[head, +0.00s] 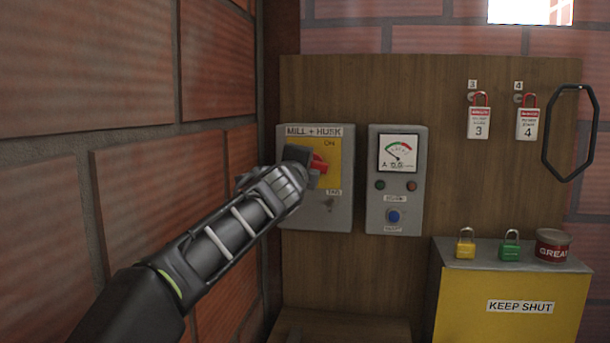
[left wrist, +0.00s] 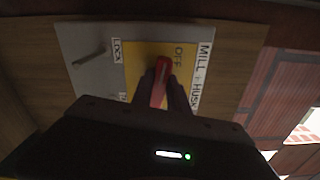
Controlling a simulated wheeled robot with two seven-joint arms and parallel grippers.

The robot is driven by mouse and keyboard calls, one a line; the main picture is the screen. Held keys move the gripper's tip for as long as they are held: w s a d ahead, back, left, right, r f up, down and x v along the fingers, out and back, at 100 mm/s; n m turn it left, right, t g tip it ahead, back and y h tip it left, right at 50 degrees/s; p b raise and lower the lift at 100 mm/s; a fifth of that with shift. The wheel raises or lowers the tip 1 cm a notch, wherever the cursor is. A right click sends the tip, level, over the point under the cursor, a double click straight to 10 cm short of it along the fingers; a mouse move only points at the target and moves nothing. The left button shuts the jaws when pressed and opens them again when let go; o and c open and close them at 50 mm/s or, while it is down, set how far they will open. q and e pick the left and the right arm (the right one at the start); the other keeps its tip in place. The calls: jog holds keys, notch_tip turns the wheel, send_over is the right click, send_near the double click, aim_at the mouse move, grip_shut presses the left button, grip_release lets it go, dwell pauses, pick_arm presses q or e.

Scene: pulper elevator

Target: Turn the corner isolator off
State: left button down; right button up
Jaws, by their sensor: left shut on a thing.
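The corner isolator is a grey box (head: 290,215) labelled MILL + HUSK, with a yellow plate (head: 334,175), on the wooden board beside the brick corner. ON shows at the plate's upper right in the head view; OFF shows in the left wrist view. My left gripper (head: 312,167) is shut on its red handle (head: 319,163), which also shows between the fingers in the left wrist view (left wrist: 160,84). The handle lies roughly across the plate; its exact setting is partly hidden by my gripper. My right gripper is not in view.
A grey meter box (head: 398,218) with buttons stands close right of the isolator. Padlocks, tags and a black ring (head: 546,137) hang farther right. A yellow KEEP SHUT cabinet (head: 510,285) carries two padlocks and a red tin (head: 553,246). The brick wall (head: 140,195) is close on the left.

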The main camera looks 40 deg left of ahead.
pick_arm(q)
jog(key=shift+f+n+b, duration=0.2)
jog(key=shift+n+b, duration=0.45)
jog(key=shift+n, duration=0.45)
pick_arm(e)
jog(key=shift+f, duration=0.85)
pick_arm(q)
jog(key=c, duration=1.3)
grip_release()
jog(key=shift+s, duration=0.1)
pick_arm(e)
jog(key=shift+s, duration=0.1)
